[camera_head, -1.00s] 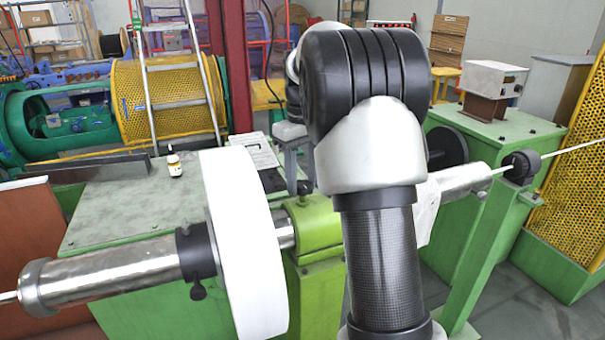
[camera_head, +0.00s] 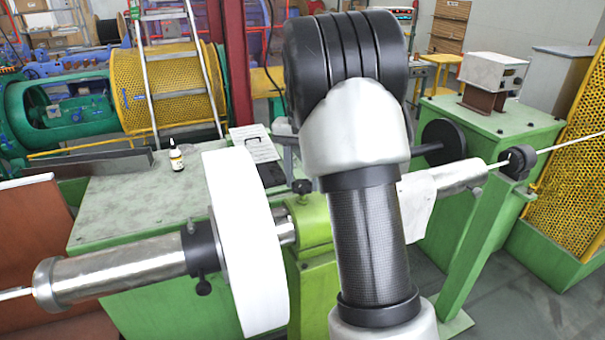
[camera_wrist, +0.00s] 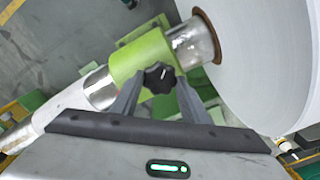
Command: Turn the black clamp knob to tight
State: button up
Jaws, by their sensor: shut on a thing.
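The black clamp knob (camera_wrist: 158,76) is a lobed knob on top of the lime-green bearing block (camera_wrist: 142,56) in the wrist view. In the head view the knob (camera_head: 302,186) shows on the block (camera_head: 310,222), left of my arm. My gripper (camera_wrist: 159,84) has its two grey fingers on either side of the knob and is shut on it. In the head view my arm hides most of the gripper. The knob's tightness cannot be read from its look.
A large white disc (camera_head: 245,240) stands close left of the block, on a steel shaft (camera_head: 115,272). A black collar (camera_head: 202,248) with its own small knob (camera_head: 203,287) sits beyond it. A bottle (camera_head: 177,160) stands on the green cabinet top. White cloth (camera_head: 417,200) hangs on the right tube.

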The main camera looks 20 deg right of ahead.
jog(key=m, duration=0.3)
jog(key=shift+m, duration=0.3)
jog(key=m, duration=0.3)
jog(key=shift+m, duration=0.3)
jog(key=m, duration=0.3)
jog(key=shift+m, duration=0.4)
jog(key=m, duration=0.3)
jog(key=shift+m, duration=0.3)
jog(key=m, duration=1.1)
jog(key=shift+m, duration=0.3)
jog(key=o, duration=1.1)
jog(key=shift+c, duration=0.2)
